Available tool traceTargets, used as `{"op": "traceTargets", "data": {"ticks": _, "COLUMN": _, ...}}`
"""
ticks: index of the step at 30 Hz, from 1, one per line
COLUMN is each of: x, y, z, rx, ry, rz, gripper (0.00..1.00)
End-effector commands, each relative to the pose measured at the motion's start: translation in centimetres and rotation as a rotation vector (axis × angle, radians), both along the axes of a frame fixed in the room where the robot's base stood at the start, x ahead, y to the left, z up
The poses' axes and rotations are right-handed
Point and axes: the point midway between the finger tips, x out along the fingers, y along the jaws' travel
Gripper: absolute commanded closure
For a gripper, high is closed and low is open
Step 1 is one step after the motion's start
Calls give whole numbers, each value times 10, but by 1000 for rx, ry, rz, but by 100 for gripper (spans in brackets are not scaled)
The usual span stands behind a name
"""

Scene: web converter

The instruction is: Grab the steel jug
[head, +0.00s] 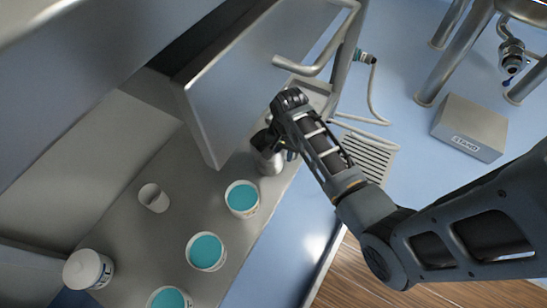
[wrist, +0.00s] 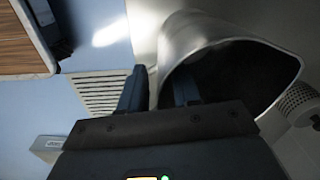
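The steel jug (head: 268,160) stands near the counter's right edge in the head view, partly hidden by my gripper. In the wrist view the jug (wrist: 195,35) is large and close, with its wide dark mouth facing the camera. My gripper (head: 270,140) is at the jug in the head view. In the wrist view the two dark fingers of my gripper (wrist: 160,82) straddle the near left part of the jug's wall. The right finger overlaps the dark mouth and the left finger is outside. A narrow gap shows between them; whether they press on the wall is not clear.
Tubs of teal liquid (head: 242,198) stand on the grey counter (head: 140,225), with a small pale cup (head: 153,198) and a white lidded tub (head: 88,269). A raised metal panel (head: 240,90) with a bar handle (head: 322,62) is close behind my gripper. A grey box (head: 470,128) lies on the floor.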

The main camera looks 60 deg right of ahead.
Motion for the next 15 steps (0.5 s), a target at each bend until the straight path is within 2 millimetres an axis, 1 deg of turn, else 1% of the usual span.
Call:
{"op": "traceTargets", "data": {"ticks": 1, "x": 0, "y": 0, "z": -12, "rx": 1, "ry": 1, "rz": -1, "gripper": 68}}
{"op": "traceTargets", "data": {"ticks": 3, "x": 0, "y": 0, "z": -17, "rx": 1, "ry": 1, "rz": 0, "gripper": 68}}
{"op": "traceTargets", "data": {"ticks": 10, "x": 0, "y": 1, "z": -16, "rx": 0, "ry": 0, "rz": 0, "gripper": 68}}
{"op": "traceTargets", "data": {"ticks": 11, "x": 0, "y": 1, "z": -16, "rx": 0, "ry": 0, "rz": 0, "gripper": 70}}
{"op": "traceTargets", "data": {"ticks": 15, "x": 0, "y": 1, "z": -16, "rx": 0, "ry": 0, "rz": 0, "gripper": 84}}
